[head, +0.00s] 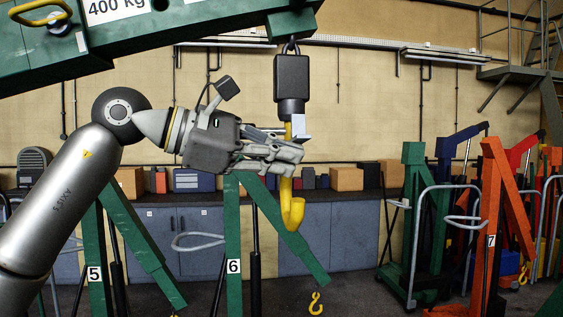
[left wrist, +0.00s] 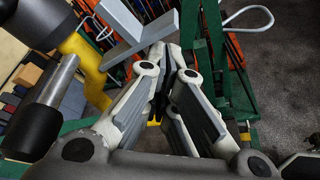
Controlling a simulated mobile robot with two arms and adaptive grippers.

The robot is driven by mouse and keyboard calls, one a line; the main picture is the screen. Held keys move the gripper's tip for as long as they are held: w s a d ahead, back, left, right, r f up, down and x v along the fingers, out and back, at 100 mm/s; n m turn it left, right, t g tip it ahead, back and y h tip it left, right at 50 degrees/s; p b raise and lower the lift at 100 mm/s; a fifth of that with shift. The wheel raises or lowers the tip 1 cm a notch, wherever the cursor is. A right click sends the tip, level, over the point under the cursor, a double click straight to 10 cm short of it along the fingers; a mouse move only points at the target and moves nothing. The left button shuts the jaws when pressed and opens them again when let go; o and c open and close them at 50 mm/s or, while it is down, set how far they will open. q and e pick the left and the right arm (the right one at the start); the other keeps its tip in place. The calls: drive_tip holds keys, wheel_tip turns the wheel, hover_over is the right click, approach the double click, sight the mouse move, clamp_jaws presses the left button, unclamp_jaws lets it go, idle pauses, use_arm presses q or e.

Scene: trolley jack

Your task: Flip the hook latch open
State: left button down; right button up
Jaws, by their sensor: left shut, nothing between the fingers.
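A yellow hook (head: 292,210) hangs from a black block (head: 291,78) under the green boom in the head view. A light grey latch plate (head: 300,126) sticks out at the top of the hook, just under the block. My left gripper (head: 297,152) is shut and empty. Its fingers cross in front of the hook's shank, just below the latch, and hide part of it. In the left wrist view the latch (left wrist: 138,40) lies beyond the shut fingers (left wrist: 166,70), with the yellow hook (left wrist: 88,68) to its left. I cannot tell whether the fingers touch the latch. My right gripper is not in view.
The green boom (head: 150,35) runs overhead. Green crane legs (head: 233,230) and an orange crane (head: 491,200) stand on the floor. Behind is a bench with grey cabinets (head: 180,228) and several boxes (head: 347,179). Right of the hook there is free air.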

use_arm(q)
drive_tip(key=v, duration=1.2)
